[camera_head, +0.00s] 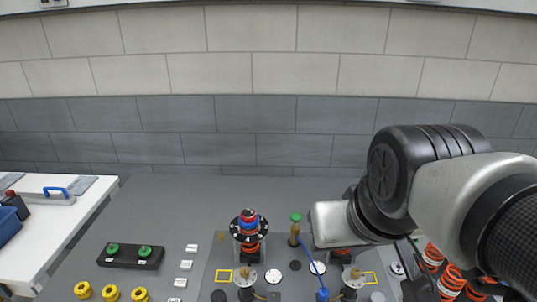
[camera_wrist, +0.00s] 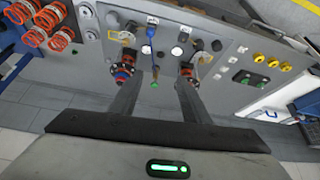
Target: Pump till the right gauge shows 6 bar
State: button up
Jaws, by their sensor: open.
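Contact cannot be judged.
A red-and-blue-topped spring post (camera_head: 249,222) stands left; a similar one (camera_wrist: 187,75) shows in the wrist view. Yellow knobs (camera_head: 110,292), a black block with green buttons (camera_head: 130,256) and orange springs (camera_head: 450,278) flank the panel. The table's far strip is clear.

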jog(key=shift+c, duration=0.4)
grip_shut()
dwell(1.2)
